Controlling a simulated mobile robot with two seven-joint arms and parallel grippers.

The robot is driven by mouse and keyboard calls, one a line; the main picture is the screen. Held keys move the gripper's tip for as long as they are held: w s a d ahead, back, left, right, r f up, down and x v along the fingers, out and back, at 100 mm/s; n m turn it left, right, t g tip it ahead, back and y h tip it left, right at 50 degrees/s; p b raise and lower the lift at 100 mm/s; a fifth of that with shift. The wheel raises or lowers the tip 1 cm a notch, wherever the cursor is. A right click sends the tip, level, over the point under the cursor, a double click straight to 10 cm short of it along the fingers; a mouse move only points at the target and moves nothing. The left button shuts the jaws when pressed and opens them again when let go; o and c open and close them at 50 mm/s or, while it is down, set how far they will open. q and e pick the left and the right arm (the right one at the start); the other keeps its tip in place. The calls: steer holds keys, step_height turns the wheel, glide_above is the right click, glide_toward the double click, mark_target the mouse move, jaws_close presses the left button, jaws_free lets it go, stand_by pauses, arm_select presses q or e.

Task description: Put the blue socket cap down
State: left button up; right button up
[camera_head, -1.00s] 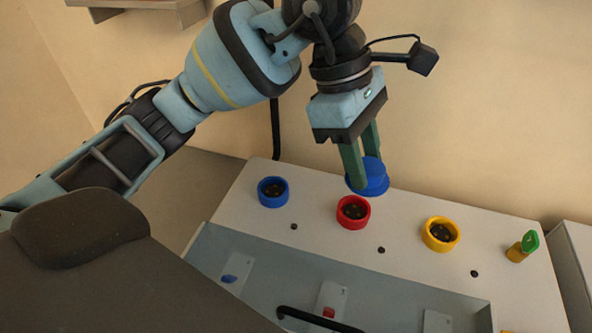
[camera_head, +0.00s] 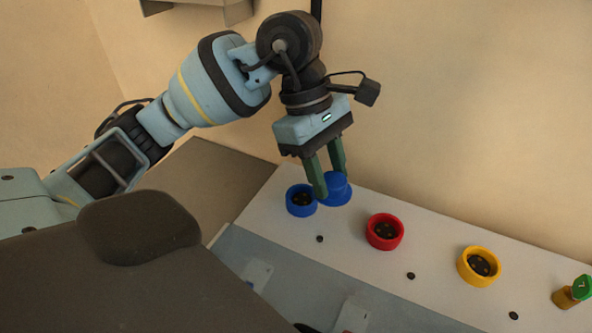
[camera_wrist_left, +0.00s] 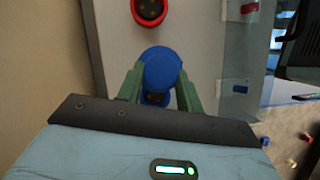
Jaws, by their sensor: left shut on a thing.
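The blue socket cap (camera_head: 336,189) is between the green fingers of my left gripper (camera_head: 330,182), which is shut on it. It is held just behind and to the right of the blue socket (camera_head: 301,200) in the head view. I cannot tell if the cap touches the panel top. In the left wrist view the cap (camera_wrist_left: 161,70) is between the fingertips (camera_wrist_left: 158,85), and the blue socket (camera_wrist_left: 155,97) shows partly beneath it, nearer the wrist. The blue socket is open, with dark contacts inside. My right gripper is not in view.
A red socket (camera_head: 384,231) and a yellow socket (camera_head: 479,266) stand in a row on the white panel (camera_head: 432,243). A yellow key switch with a green top (camera_head: 573,292) is at the far right. The wall is close behind the panel.

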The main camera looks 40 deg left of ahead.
arm_select(q)
steer(key=shift+s+a+f, duration=0.15)
steer(key=shift+a, duration=1.15)
steer(key=shift+s+a+f, duration=0.1)
steer(key=shift+a, duration=1.2)
steer(key=shift+a+f, duration=0.2)
steer(key=shift+f, duration=1.6)
steer(key=shift+f, duration=0.15)
steer(key=o, duration=1)
steer(key=v, duration=1.2)
steer(key=shift+r+p, duration=0.25)
steer(key=shift+p, duration=0.15)
